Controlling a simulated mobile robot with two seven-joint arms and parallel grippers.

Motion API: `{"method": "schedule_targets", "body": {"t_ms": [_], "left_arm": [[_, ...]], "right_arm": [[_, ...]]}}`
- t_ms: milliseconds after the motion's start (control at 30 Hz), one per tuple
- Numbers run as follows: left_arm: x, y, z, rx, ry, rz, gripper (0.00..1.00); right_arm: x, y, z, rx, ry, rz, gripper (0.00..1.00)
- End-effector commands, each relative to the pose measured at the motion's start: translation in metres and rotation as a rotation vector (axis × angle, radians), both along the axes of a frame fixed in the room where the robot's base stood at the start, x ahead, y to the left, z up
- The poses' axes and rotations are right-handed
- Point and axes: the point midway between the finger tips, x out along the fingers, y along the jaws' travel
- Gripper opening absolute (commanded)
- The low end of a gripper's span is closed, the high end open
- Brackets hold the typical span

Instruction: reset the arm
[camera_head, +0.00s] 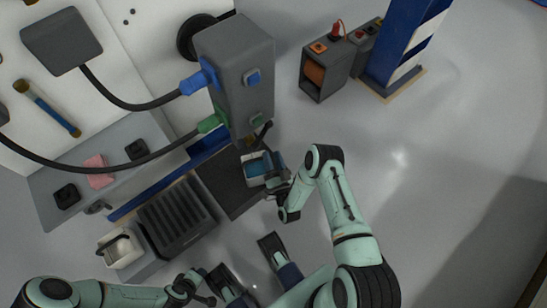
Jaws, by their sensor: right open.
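My right arm is bent upward, and its gripper (276,177) is at a white box with blue contents (256,169) on the dark surface below the grey machine. The gripper is open; its fingers are small in view and partly overlap the box, so I cannot tell whether they touch it. My left arm comes in at the bottom left, and its gripper (203,288) is low in the picture, near my base. The left fingers are small and dark, and their opening is unclear.
A grey machine (237,75) with blue and green cable plugs stands behind the box. A black ribbed crate (177,217) and a white roll (120,248) are to the left. An orange-fronted unit (325,70) and a blue post (405,40) stand at the back. The right floor is clear.

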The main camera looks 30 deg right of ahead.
Motion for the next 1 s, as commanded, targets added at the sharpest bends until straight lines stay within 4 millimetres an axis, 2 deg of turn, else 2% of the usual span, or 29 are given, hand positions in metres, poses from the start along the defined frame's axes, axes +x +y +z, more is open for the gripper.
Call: {"method": "schedule_targets", "body": {"t_ms": [667,767,867,967,1000], "left_arm": [[-0.003,-0.001,0.000,-0.003,0.007,-0.002,0.43],[-0.003,-0.001,0.000,-0.003,0.007,-0.002,0.43],[-0.003,-0.001,0.000,-0.003,0.007,-0.002,0.43],[-0.003,-0.001,0.000,-0.003,0.007,-0.002,0.43],[-0.003,-0.001,0.000,-0.003,0.007,-0.002,0.43]], "right_arm": [[-0.001,0.002,-0.002,0.001,0.021,0.005,0.47],[0.002,0.007,-0.011,0.005,0.123,0.030,0.47],[0.002,0.019,-0.029,0.017,0.328,0.087,0.47],[-0.015,0.037,-0.052,0.034,0.595,0.165,0.47],[-0.027,0.044,-0.060,0.042,0.704,0.200,0.47]]}}
